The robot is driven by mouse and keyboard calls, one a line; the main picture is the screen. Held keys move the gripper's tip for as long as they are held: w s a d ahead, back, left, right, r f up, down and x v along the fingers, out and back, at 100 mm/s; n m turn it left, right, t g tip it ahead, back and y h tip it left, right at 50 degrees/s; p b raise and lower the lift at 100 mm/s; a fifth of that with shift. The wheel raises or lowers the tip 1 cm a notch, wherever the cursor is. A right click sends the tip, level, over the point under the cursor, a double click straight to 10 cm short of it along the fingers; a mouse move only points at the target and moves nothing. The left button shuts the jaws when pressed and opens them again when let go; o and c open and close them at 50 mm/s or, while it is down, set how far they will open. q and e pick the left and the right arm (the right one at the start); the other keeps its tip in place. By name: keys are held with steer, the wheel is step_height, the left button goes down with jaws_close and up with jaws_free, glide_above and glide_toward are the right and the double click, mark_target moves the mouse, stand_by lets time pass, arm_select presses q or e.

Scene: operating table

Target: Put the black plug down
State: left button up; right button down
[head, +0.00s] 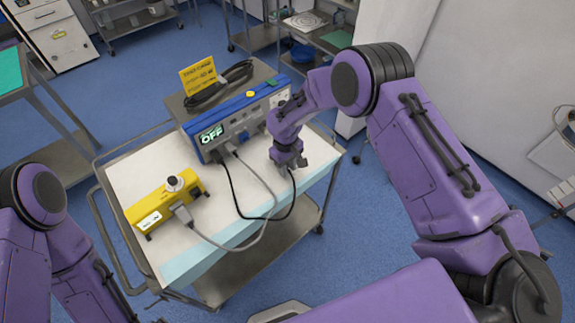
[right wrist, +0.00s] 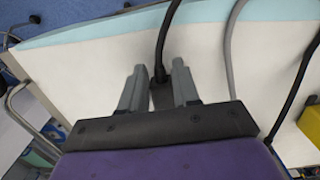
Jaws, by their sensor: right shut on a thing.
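My right gripper (head: 291,163) is over the right part of the white-covered cart top (head: 222,220), in front of the blue device (head: 238,115). In the right wrist view its two grey fingers (right wrist: 159,85) are shut on the black plug (right wrist: 162,97), with the plug's black cable running away from me. In the head view the fingers mostly hide the plug. The black cable (head: 236,205) loops from the front of the blue device to the gripper. I cannot tell whether the plug touches the cloth. My left gripper is not in view.
A yellow box (head: 167,203) stands on the left of the cart, with a grey cable (head: 262,185) running to the blue device. The white cloth's front middle is clear apart from cables.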

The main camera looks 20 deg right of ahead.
steer(key=shift+f+b, duration=0.35)
steer(key=shift+f, duration=0.25)
steer(key=c, duration=0.8)
jaws_free()
steer(key=shift+r, duration=0.1)
steer(key=shift+r, duration=0.25)
steer(key=shift+r+p, duration=0.65)
steer(key=shift+p, duration=0.1)
steer(key=shift+w+r+b, duration=0.15)
steer(key=shift+r+b, duration=0.45)
steer(key=shift+b, duration=0.15)
step_height(320, 180, up, 10)
steer(key=shift+w+a+r+b, duration=0.1)
steer(key=shift+w+a+b, duration=0.05)
steer(key=shift+b, duration=0.85)
